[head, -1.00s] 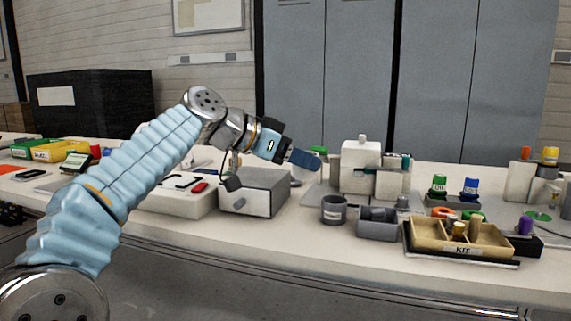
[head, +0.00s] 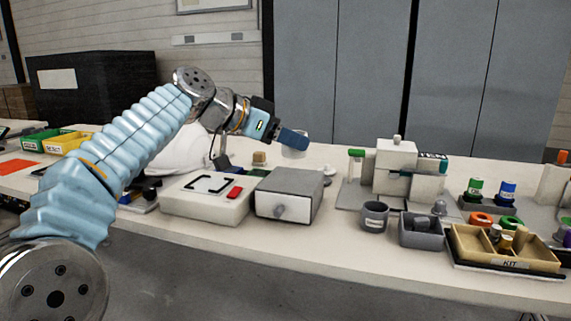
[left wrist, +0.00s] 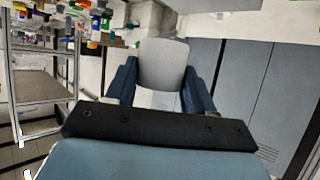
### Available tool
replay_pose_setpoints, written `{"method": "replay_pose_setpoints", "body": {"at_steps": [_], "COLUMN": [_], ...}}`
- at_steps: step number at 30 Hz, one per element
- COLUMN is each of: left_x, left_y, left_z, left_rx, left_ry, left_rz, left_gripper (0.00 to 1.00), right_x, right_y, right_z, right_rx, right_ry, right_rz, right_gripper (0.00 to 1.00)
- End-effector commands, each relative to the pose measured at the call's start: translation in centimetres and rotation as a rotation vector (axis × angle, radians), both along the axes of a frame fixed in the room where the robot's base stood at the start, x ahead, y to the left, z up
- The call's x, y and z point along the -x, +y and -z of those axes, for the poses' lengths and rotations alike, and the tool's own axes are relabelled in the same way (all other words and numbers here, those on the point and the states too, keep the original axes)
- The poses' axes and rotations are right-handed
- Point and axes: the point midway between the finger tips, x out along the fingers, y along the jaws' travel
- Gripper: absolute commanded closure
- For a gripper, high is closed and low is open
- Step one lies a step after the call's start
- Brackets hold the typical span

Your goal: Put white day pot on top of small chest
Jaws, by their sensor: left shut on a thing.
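The small chest (head: 303,184) is a grey box with a white drawer front and a grey knob, standing on the table in the head view. My left gripper (head: 293,139) is shut on the white day pot (head: 295,152), a pale cup shape partly hidden behind the fingers. The pot is in the air, above the chest in the picture and apart from it. In the left wrist view the pot (left wrist: 162,66) sits between the two blue fingers. The top of the chest is bare. My right gripper is in no view.
Left of the chest is a white box (head: 190,208) with a black frame and red block; a white helmet shell (head: 183,153) is behind it. To the right are a grey cup (head: 374,216), a grey bin (head: 421,237), a white block fixture (head: 396,160) and a kit tray (head: 505,263).

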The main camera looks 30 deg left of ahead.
Motion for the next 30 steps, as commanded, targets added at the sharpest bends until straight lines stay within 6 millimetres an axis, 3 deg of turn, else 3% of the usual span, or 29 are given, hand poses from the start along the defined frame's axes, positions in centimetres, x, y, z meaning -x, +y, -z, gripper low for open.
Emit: {"method": "replay_pose_setpoints", "body": {"at_steps": [10,15,28,29,30], "left_x": [-2.2,-2.0,-2.0,-2.0,-2.0], "left_y": [1.8,1.7,1.6,1.6,1.6], "left_z": [3.9,6.1,6.6,6.5,6.4], "left_rx": [0.001,0.0,0.0,0.0,0.001], "left_ry": [0.003,0.0,-0.001,-0.001,-0.001], "left_rz": [-0.002,-0.001,0.0,0.0,0.0], "left_gripper": [0.8,0.8,0.8,0.42,0.36], "right_x": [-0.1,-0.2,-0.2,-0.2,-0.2], "right_y": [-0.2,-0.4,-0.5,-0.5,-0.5], "right_z": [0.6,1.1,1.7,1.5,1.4], "right_rx": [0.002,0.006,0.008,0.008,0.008], "right_ry": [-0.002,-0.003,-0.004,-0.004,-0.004], "right_rz": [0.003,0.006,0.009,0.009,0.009], "right_gripper": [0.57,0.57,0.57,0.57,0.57]}}
